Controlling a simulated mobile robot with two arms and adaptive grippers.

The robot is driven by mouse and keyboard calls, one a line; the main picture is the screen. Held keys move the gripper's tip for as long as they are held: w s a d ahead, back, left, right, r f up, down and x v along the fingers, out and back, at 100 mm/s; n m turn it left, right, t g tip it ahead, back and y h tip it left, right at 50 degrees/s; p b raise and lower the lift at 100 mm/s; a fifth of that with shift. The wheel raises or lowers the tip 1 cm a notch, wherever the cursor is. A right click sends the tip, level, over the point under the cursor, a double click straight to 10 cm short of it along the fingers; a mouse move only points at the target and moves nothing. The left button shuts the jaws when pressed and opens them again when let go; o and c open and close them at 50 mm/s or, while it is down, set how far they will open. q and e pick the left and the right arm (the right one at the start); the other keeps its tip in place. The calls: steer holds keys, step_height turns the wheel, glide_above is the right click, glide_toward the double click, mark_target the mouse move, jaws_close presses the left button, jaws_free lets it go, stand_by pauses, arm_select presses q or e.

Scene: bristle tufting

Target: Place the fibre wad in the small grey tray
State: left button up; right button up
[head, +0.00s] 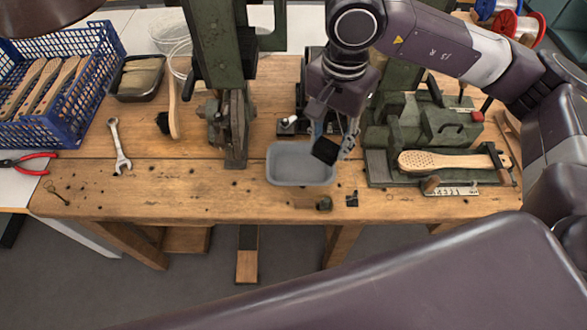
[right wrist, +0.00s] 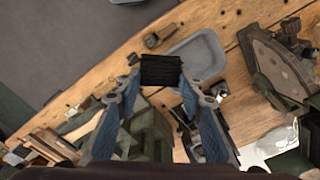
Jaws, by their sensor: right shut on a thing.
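The fibre wad (head: 325,151) is a small black block. My right gripper (head: 335,145) is shut on it, and in the right wrist view the wad (right wrist: 160,70) sits between the two fingertips. The small grey tray (head: 287,179) lies on the workbench with an empty floor showing. In the head view the wad overlaps the tray's right end. In the right wrist view the tray (right wrist: 203,58) shows beyond the wad, to its upper right. The wad is held above bench level; its exact height cannot be told. My left gripper is not in view.
A green machine column (head: 215,60) stands left of the tray. A green fixture with a perforated wooden brush body (head: 450,161) is on the right. A blue crate (head: 75,125), a wrench (head: 119,147) and red pliers (head: 28,163) are at left. Small dark bits lie in front of the tray.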

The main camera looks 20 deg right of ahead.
steer(key=w+m, duration=0.2)
steer(key=m, duration=0.6)
steer(key=m+b, duration=0.3)
steer(key=m, duration=2.2)
glide_above(299, 172)
step_height(299, 172, down, 16)
steer(key=shift+r+p, duration=0.2)
steer(key=shift+p, duration=0.25)
step_height(299, 172, down, 4)
steer(key=shift+s+r+p, duration=0.1)
steer(key=shift+p, duration=0.2)
steer(key=shift+f, duration=0.25)
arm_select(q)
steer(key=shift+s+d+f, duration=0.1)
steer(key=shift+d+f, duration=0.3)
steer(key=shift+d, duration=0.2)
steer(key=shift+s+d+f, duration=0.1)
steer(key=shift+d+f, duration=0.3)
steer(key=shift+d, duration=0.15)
